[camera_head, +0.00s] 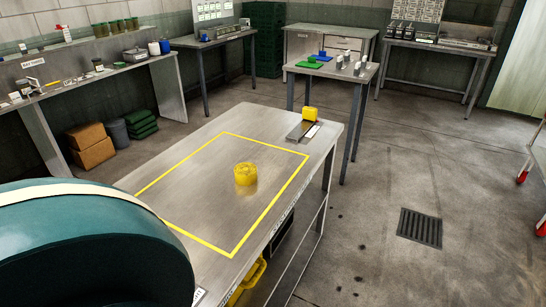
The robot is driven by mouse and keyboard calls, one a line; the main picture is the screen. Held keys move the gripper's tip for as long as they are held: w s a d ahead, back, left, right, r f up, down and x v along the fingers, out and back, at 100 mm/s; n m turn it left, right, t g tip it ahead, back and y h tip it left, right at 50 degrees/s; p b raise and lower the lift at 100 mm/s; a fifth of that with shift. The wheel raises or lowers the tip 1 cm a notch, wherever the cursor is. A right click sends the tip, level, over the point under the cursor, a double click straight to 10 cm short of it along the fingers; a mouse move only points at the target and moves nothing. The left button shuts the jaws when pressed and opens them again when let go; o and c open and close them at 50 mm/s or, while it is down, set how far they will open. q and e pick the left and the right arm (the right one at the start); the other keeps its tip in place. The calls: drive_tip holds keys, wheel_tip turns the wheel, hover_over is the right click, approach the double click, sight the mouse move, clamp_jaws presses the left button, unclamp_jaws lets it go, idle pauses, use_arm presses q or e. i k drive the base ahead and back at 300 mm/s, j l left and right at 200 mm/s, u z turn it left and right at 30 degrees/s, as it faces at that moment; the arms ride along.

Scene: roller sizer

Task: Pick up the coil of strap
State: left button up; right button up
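The coil of strap looks to be the round yellow roll (245,174) lying on the steel table (190,150), inside a rectangle marked with yellow tape. Its top and near side show, and nothing touches it. A second yellow item (309,114) sits at the table's far right corner, beside a small dark and white flat piece; I cannot tell exactly what it is. Neither of my grippers is in the head view.
A large teal rounded body with a cream band covers the lower left and hides the table's near left part. A smaller table (363,76) with green and blue items stands behind. Open floor with a drain grate (419,227) lies to the right.

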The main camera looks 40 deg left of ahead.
sight(246, 175)
drive_tip(key=i, duration=0.8)
drive_tip(key=i+l+u, duration=0.15)
drive_tip(key=i, duration=0.7)
drive_tip(key=i+u, duration=0.2)
drive_tip(key=u, duration=1.9)
